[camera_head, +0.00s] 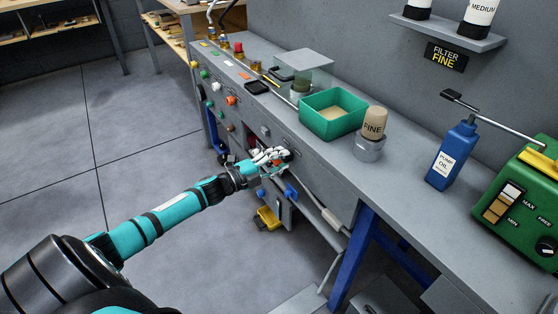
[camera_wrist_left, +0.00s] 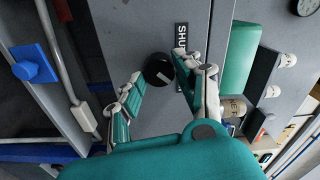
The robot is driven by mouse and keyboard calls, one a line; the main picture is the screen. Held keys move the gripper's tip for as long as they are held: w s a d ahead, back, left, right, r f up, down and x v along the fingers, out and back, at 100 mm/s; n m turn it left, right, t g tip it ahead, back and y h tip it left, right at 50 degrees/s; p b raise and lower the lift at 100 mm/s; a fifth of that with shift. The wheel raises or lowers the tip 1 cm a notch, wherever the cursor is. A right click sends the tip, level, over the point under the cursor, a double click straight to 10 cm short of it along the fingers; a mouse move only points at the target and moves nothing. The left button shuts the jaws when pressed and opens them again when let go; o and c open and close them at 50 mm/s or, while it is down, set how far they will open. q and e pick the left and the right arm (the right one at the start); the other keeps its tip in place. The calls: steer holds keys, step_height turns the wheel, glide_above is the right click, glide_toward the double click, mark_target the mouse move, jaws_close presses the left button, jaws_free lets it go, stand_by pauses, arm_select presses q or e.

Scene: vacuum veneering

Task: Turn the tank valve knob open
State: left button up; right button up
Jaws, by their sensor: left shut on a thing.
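The black round knob (camera_wrist_left: 156,68) is on the grey front panel of the bench, with a short white pointer mark on its face. My left gripper (camera_head: 280,156) is at the bench front in the head view. In the wrist view its fingers are on either side of the knob, shut on it. In the head view the fingers mostly hide the knob. My right gripper is not in view.
A blue lever or valve handle (camera_wrist_left: 35,64) and a grey pipe (camera_wrist_left: 62,50) are near the hand.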

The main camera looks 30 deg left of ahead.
arm_select(q)
steer(key=shift+f, duration=0.1)
stand_by(0.3)
steer(key=o, duration=1.1)
steer(key=shift+o, duration=0.2)
steer(key=shift+s, duration=0.15)
steer(key=v, duration=1.1)
steer(key=shift+s+a, duration=0.15)
steer(key=shift+s, duration=0.2)
